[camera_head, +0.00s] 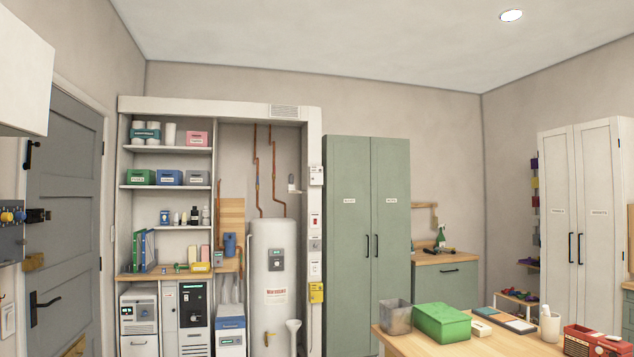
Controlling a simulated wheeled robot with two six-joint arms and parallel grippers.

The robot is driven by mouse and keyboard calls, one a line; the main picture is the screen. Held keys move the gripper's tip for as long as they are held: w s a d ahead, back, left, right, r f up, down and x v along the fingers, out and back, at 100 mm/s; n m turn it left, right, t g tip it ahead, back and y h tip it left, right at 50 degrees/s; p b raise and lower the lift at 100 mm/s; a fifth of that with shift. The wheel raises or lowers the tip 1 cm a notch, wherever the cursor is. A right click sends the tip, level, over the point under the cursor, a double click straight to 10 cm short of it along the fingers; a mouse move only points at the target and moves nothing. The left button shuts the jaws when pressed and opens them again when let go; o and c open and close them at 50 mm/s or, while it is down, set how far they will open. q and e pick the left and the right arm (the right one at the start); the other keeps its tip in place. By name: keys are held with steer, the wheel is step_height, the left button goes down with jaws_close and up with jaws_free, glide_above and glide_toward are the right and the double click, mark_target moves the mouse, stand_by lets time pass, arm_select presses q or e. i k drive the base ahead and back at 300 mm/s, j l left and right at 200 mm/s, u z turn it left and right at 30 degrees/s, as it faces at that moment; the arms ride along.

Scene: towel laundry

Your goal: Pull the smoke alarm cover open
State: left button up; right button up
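I cannot pick out a smoke alarm or its cover with certainty. A round white disc (511,15) is on the ceiling at the upper right; it looks like a lamp, but I cannot tell. A small white device (316,175) is fixed high on the white post right of the water heater; its kind is too small to tell. Below it on the post are a red switch plate (315,221) and a yellow box (316,292). Neither of my grippers is in view.
A table (410,343) at the front right bears a green box (440,322), a grey bin (395,316) and a red radio (590,342). Green cabinets (350,260), a water heater (273,280) and shelves (170,187) line the back wall. A grey door (65,190) stands left.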

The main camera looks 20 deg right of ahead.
mark_target(316, 178)
steer(key=i+l+z, duration=0.25)
steer(key=i+l, duration=0.2)
steer(key=i, duration=0.2)
steer(key=i+l, duration=0.1)
steer(key=i, duration=1)
steer(key=i+l+u, duration=0.1)
steer(key=i, duration=2.05)
steer(key=i+z, duration=0.2)
steer(key=i, duration=0.35)
steer(key=i+j+z, duration=0.1)
steer(key=i+z, duration=0.15)
steer(key=i, duration=0.3)
steer(key=i+j+z, duration=0.2)
steer(key=i, duration=0.35)
steer(key=i+l+z, duration=0.25)
steer(key=i+z, duration=0.55)
steer(key=i, duration=0.25)
steer(key=i+l+u, duration=0.4)
steer(key=l+u, duration=0.15)
steer(key=i+l+u, duration=0.25)
steer(key=l+u, duration=0.55)
steer(key=l, duration=0.25)
steer(key=i, duration=0.05)
